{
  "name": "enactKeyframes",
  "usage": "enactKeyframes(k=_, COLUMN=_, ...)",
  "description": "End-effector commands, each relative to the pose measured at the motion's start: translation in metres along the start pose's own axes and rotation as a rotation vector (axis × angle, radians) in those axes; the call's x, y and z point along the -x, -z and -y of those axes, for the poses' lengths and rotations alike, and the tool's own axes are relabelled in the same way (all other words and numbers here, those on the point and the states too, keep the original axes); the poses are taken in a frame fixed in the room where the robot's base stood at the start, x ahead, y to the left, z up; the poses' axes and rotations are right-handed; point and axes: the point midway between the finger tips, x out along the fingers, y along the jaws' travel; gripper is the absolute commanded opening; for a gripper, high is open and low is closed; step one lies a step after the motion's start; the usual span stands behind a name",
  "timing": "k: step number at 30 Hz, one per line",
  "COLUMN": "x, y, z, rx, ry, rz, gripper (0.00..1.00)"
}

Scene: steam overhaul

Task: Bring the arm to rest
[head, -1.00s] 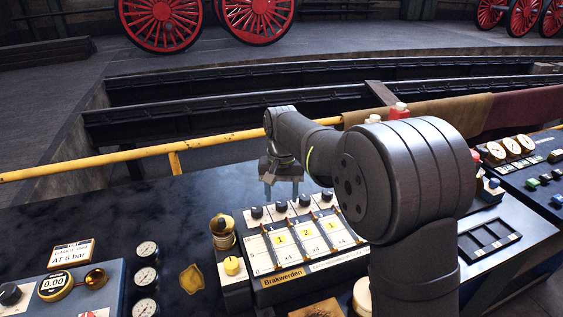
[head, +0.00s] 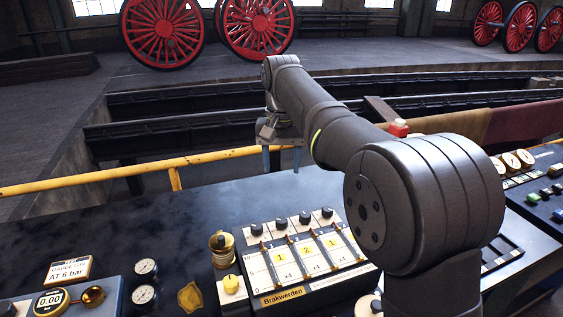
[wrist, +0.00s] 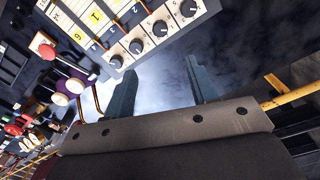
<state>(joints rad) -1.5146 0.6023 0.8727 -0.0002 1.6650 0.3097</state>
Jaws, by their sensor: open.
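My gripper (head: 281,158) is in the head view beyond the far side of the slider panel, raised above the dark bench top, fingers pointing down. In the wrist view my gripper (wrist: 158,85) shows two fingers spread apart with nothing between them, only the dark bench surface behind. The slider panel (head: 303,257), marked Brakwerden, stands on the bench with several black knobs along its far edge; it also shows upside down at the top of the wrist view (wrist: 118,25). The gripper is apart from the panel.
A yellow rail (head: 215,157) runs along the bench's far edge, near the gripper. Left are a gauge box (head: 68,302) and a brass-topped device (head: 222,248). Right is another gauge panel (head: 540,178). Bare bench top (head: 120,222) lies left of the slider panel.

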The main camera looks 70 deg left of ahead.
Motion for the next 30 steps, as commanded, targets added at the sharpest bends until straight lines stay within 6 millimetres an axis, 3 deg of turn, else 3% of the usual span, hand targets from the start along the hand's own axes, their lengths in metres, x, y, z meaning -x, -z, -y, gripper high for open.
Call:
enactKeyframes(k=17, x=-0.008, y=0.0, z=0.0, rx=0.0, ry=0.0, rz=0.001, gripper=0.52)
enactKeyframes(k=30, x=-0.088, y=-0.001, z=0.0, rx=0.0, ry=-0.001, rz=0.004, gripper=0.52)
